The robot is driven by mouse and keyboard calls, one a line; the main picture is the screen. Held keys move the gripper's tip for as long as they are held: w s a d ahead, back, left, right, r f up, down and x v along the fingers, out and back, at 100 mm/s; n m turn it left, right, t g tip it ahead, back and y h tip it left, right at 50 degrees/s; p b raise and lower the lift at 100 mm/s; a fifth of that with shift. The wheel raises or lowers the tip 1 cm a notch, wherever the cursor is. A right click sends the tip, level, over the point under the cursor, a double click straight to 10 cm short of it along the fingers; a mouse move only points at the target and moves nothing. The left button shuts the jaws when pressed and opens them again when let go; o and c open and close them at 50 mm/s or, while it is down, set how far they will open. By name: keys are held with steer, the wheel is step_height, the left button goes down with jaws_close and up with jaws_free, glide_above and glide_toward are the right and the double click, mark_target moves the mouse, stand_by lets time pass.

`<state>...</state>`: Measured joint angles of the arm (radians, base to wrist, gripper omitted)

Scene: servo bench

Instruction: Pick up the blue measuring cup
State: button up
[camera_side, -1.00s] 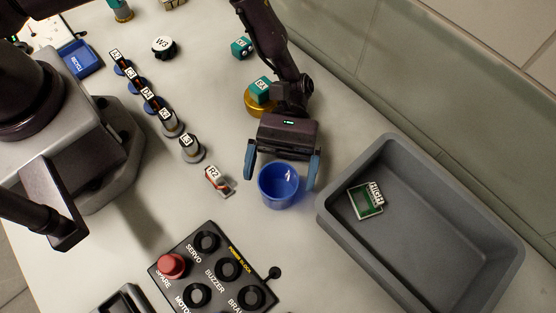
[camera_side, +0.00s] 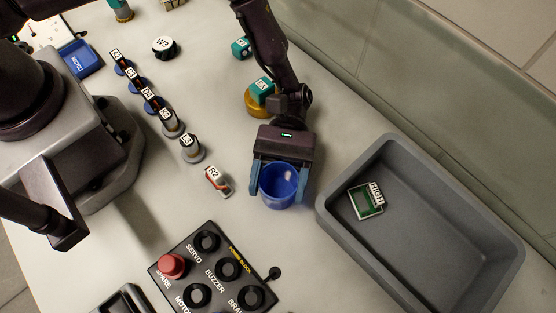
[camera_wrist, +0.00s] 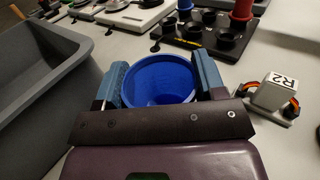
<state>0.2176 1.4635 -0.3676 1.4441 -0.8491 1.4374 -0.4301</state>
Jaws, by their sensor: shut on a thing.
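The blue measuring cup (camera_side: 278,187) stands upright on the bench, its open rim facing up; it also shows in the wrist view (camera_wrist: 158,82). My gripper (camera_side: 279,186) is shut on the cup, with one blue finger against each side of it. In the wrist view the fingers of my gripper (camera_wrist: 163,86) flank the cup left and right. The cup looks empty. Its lower part is partly hidden in the wrist view.
A grey bin (camera_side: 425,275) holding a green board lies to the right, close to the cup. The R2 part (camera_side: 217,181) lies just left. A black button panel (camera_side: 190,268) sits in front. Several labelled parts stand in a row at the upper left.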

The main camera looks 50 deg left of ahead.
steer(key=shift+r, duration=0.6)
steer(key=s+a+r, duration=0.8)
steer(key=a+r, duration=0.3)
steer(key=shift+s+r, duration=0.2)
steer(key=shift+r, duration=0.15)
steer(key=shift+a, duration=0.1)
